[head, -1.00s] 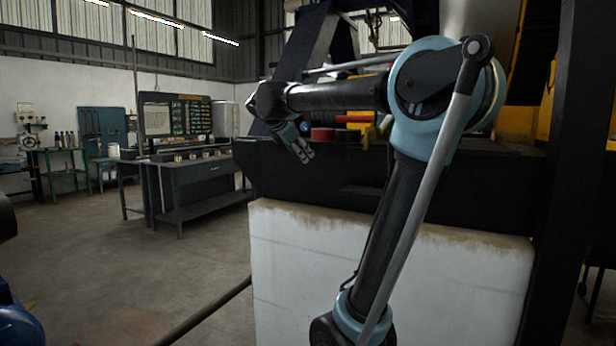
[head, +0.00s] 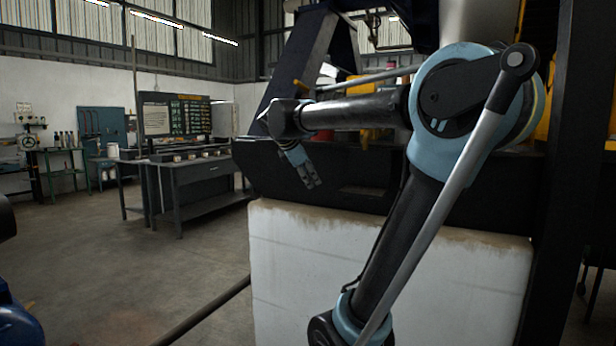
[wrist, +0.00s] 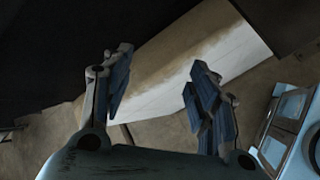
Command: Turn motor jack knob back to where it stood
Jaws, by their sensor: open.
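My gripper (head: 309,180) hangs at the end of my arm in the head view, in front of the black machine frame on the white block and pointing downward. In the wrist view its two blue fingers (wrist: 160,100) stand apart with nothing between them. The motor jack knob cannot be made out in either view.
A white block (head: 385,270) carries the black machine frame (head: 365,185). A dark workbench (head: 205,190) with a display board (head: 175,115) stands to the left. A dark pipe (head: 205,312) crosses the floor by the block. A blue object (head: 18,320) is at lower left. Open floor (head: 110,260) lies between.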

